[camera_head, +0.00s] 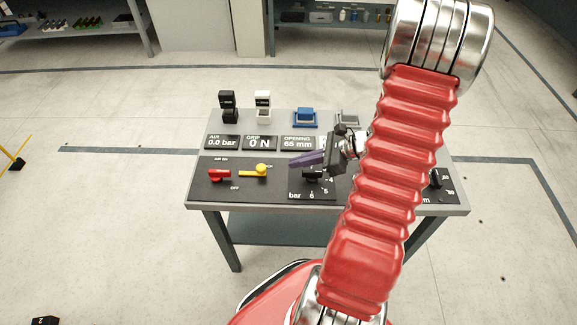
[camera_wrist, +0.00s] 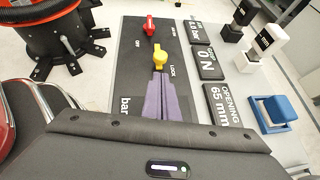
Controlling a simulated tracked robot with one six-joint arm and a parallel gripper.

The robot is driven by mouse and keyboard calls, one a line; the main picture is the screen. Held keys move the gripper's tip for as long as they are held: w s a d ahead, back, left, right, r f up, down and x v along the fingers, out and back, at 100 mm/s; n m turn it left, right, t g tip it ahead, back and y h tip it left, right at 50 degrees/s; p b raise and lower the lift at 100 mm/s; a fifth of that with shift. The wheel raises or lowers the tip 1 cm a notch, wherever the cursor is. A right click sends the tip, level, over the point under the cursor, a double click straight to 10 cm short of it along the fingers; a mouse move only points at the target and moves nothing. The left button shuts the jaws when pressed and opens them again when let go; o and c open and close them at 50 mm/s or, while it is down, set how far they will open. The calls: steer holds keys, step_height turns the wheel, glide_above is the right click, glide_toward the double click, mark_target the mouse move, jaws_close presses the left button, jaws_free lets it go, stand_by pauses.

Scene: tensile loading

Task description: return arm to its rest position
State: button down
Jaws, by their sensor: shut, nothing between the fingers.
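My gripper (camera_head: 308,159) has purple fingers and is shut and empty. In the head view it hangs over the table's control panel, pointing left, between the yellow lever and the black knob. In the wrist view its fingers (camera_wrist: 166,97) lie together, tips close to the yellow lock lever (camera_wrist: 160,55) in the picture; whether they touch it I cannot tell. My red arm (camera_head: 385,180) spans the right half of the head view and hides part of the table.
The grey table (camera_head: 330,204) bears a red lever (camera_head: 219,175), a black knob (camera_head: 312,174), displays, and black, white and blue fixtures (camera_head: 305,117) at the back. A second black knob (camera_head: 436,180) stands right of my arm. Open floor surrounds the table.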

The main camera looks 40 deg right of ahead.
steer(key=shift+v, duration=0.8)
steer(key=shift+f, duration=0.2)
steer(key=s+n+g, duration=0.1)
steer(key=s+a+f+n, duration=0.1)
steer(key=s, duration=0.1)
steer(key=s+a+n+g, duration=0.1)
steer(key=n, duration=0.1)
steer(key=shift+s+a+f+g, duration=0.15)
steer(key=shift+s+f+g, duration=0.1)
steer(key=shift+s+g, duration=0.05)
steer(key=s+a+r+n+h, duration=0.2)
steer(key=a+r+n+h, duration=0.1)
steer(key=a+r+n, duration=0.7)
steer(key=s+a+r+n+h, duration=0.2)
steer(key=a+r+n+h, duration=0.2)
steer(key=a+r+n, duration=0.7)
step_height(320, 180, up, 3)
steer(key=shift+s+a+r+n+h, duration=0.2)
steer(key=shift+s+n+h, duration=0.15)
steer(key=shift+n, duration=0.85)
